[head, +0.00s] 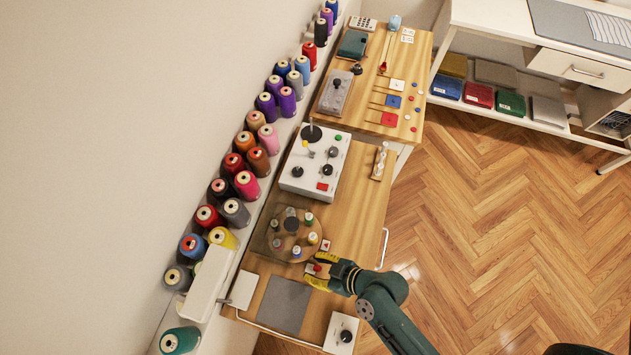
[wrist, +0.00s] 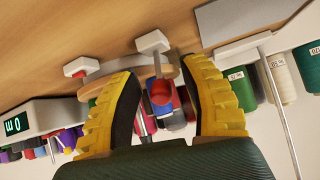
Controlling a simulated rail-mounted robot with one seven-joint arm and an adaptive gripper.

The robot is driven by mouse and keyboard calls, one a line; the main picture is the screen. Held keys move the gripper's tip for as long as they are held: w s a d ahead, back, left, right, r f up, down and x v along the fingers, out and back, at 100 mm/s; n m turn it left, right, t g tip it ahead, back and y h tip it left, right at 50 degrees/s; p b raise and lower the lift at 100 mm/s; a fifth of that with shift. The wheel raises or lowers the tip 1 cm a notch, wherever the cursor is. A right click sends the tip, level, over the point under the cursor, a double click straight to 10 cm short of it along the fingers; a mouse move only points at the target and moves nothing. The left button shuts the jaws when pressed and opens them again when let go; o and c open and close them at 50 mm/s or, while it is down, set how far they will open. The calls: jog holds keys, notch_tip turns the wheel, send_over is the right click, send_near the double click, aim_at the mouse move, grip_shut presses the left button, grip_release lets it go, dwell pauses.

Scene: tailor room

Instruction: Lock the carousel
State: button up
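The carousel (head: 272,238) is a round wooden disc with a dark hub and several small spools on it, on the bench in the head view. Close to its lower right edge is a small white block with a red part (head: 317,268). In the wrist view a white block (wrist: 153,41) carries a short stem with a red-ended knob (wrist: 160,92). A second small white block with a red button (wrist: 80,68) is to its left; it also shows in the head view (head: 326,245). My gripper (head: 310,271) has yellow fingers, spread apart on both sides of the knob (wrist: 168,100). I cannot tell whether they touch it.
A white control box (head: 300,190) stands above the carousel. A grey mat (head: 285,305) and a white box with a black knob (head: 341,334) lie below. Thread cones (head: 222,238) line the wall at left. A metal handle (head: 384,248) edges the bench at right.

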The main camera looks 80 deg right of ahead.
jog(key=shift+s, duration=0.15)
jog(key=v, duration=1.1)
jog(key=shift+s+r, duration=0.25)
jog(key=shift+a, duration=0.1)
dwell(0.3)
